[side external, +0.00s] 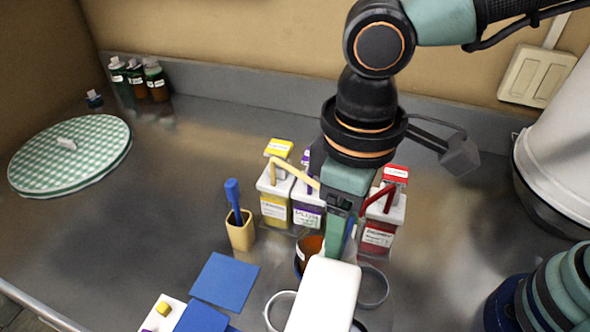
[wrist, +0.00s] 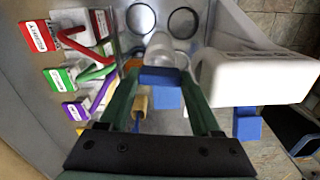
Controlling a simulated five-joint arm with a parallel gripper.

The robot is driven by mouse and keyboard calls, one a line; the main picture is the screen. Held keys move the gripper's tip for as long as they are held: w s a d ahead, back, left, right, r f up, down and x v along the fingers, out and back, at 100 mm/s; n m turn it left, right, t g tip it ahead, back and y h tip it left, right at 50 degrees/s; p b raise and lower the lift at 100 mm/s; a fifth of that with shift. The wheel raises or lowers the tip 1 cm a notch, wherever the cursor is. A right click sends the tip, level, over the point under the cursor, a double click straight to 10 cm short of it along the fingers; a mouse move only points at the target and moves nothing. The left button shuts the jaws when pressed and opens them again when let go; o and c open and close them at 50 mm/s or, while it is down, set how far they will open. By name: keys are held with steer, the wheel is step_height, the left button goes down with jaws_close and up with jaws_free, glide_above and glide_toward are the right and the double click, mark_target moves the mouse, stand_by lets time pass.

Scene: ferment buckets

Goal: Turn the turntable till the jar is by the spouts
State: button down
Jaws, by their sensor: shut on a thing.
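My gripper (wrist: 160,88) is shut on a small blue piece (wrist: 160,76) between its green fingertips, with a pale rounded part (wrist: 161,48) just beyond it. In the side view a white box hides the fingertips. An amber jar (side external: 309,247) stands just left of my gripper, near the buckets, partly hidden. Ring-shaped holders (side external: 373,286) sit beside it, apparently on the turntable, whose surface I cannot make out clearly. They also show at the top of the wrist view (wrist: 183,22). Spouts with a yellow arm (side external: 297,172) and a red arm (side external: 376,197) project from the buckets behind.
A tan cup (side external: 240,232) holds a blue marker. The white box (side external: 325,295) stands close in front.

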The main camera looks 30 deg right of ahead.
steer(key=shift+r+m, duration=0.15)
steer(key=shift+m, duration=3.55)
steer(key=shift+c, duration=0.4)
jaws_free()
step_height(320, 180, up, 12)
